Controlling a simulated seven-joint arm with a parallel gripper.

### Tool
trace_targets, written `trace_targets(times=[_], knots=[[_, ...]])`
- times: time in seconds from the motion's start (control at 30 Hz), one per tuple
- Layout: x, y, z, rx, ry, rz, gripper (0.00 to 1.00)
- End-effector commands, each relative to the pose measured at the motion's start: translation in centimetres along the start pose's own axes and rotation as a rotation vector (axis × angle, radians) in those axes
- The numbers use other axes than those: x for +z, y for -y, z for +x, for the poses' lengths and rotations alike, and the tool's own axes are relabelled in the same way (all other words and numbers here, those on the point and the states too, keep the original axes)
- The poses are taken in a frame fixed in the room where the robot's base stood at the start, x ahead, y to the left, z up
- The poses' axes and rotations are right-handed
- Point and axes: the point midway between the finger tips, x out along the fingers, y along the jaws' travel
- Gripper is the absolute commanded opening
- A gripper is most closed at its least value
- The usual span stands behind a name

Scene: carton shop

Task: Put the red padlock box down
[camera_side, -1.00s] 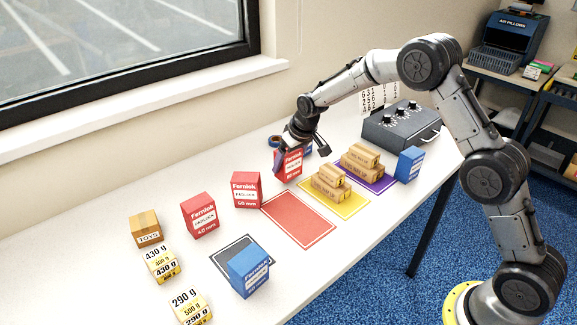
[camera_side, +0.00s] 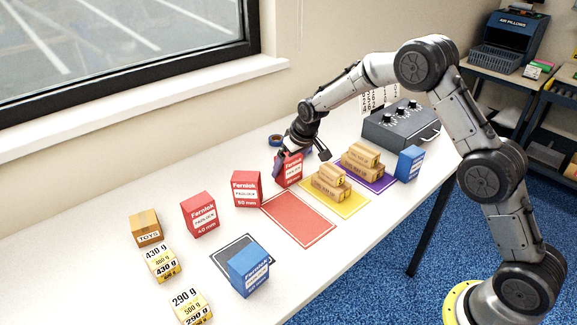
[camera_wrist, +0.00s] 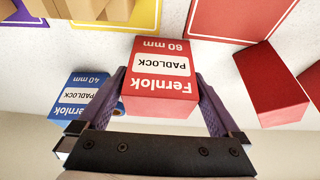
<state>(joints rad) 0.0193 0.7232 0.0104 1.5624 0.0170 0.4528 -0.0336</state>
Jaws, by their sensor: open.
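The red padlock box marked 60 mm (camera_wrist: 162,78) stands between the fingers of my gripper (camera_wrist: 161,90) in the wrist view. The fingers are open, one along each side of it, with narrow gaps showing. In the side view the same box (camera_side: 288,172) appears to stand on the white table behind the red mat, partly covered by my gripper (camera_side: 300,155). The red mat (camera_side: 298,218) is bare.
Another red box (camera_side: 246,188) stands close by on the left. A blue 40 mm box (camera_wrist: 82,96) is beside my gripper in the wrist view. Small cartons (camera_side: 332,184) sit on the yellow mat (camera_side: 350,205) to the right. A blue tape roll (camera_side: 275,141) lies behind.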

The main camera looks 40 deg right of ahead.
Motion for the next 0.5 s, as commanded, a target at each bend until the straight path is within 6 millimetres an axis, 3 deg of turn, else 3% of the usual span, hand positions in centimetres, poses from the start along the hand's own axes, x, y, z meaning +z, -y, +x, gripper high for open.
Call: trace_targets(times=[0.5], knots=[[-0.1,0.0,-9.7,0.000,-0.004,0.000,1.00]])
